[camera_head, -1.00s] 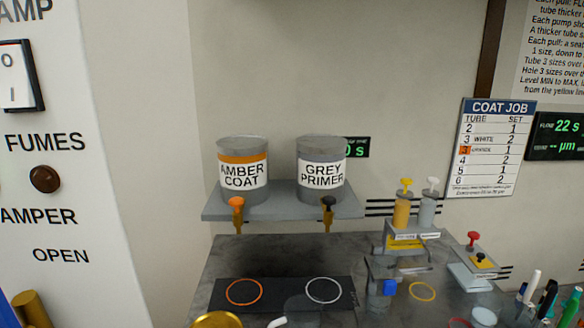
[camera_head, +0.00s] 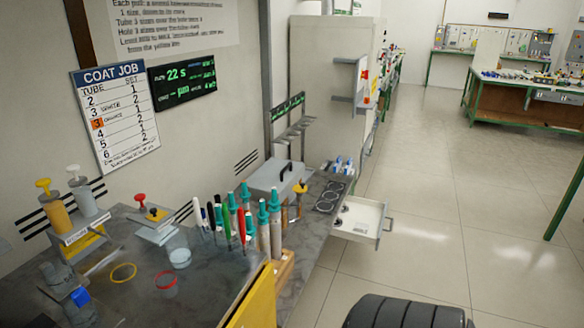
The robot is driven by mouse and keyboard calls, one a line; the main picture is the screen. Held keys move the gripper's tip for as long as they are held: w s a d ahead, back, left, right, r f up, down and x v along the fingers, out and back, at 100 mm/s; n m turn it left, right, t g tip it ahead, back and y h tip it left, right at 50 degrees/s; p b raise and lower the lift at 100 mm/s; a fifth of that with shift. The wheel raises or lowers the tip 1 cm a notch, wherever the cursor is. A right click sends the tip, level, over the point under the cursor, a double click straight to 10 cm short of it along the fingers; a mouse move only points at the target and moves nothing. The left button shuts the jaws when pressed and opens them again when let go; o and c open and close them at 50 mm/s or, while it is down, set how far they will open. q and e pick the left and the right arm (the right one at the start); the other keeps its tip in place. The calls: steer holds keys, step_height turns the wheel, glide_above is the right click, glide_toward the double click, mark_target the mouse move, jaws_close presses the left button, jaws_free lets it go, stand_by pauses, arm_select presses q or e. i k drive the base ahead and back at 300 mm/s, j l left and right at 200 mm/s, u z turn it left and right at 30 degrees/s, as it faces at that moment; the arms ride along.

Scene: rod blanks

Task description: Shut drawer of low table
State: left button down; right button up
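A white drawer (camera_head: 361,221) stands pulled out to the right from under the top of a low grey table (camera_head: 309,205). Its grey bar handle (camera_head: 386,226) is on the outer right end. The drawer looks shallow, and small dark round items lie inside near its left end. Neither of my grippers shows in the head view, so nothing of mine is seen at the drawer.
A dark plate with rings (camera_head: 331,196) and a grey lidded box (camera_head: 278,175) lie on the table top. Pens and capped tubes (camera_head: 262,220) stand in the foreground bench, near a yellow panel (camera_head: 252,300). Open floor (camera_head: 430,235) lies right of the drawer.

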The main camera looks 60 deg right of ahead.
mark_target(371, 213)
steer(key=z, duration=1.7)
steer(key=i+l+z, duration=0.15)
steer(key=l, duration=0.3)
steer(key=i+l+z, duration=0.15)
steer(key=l, duration=0.3)
steer(key=i+l+z, duration=0.15)
steer(key=l, duration=0.3)
steer(key=i+l+z, duration=0.15)
steer(key=i+l, duration=0.35)
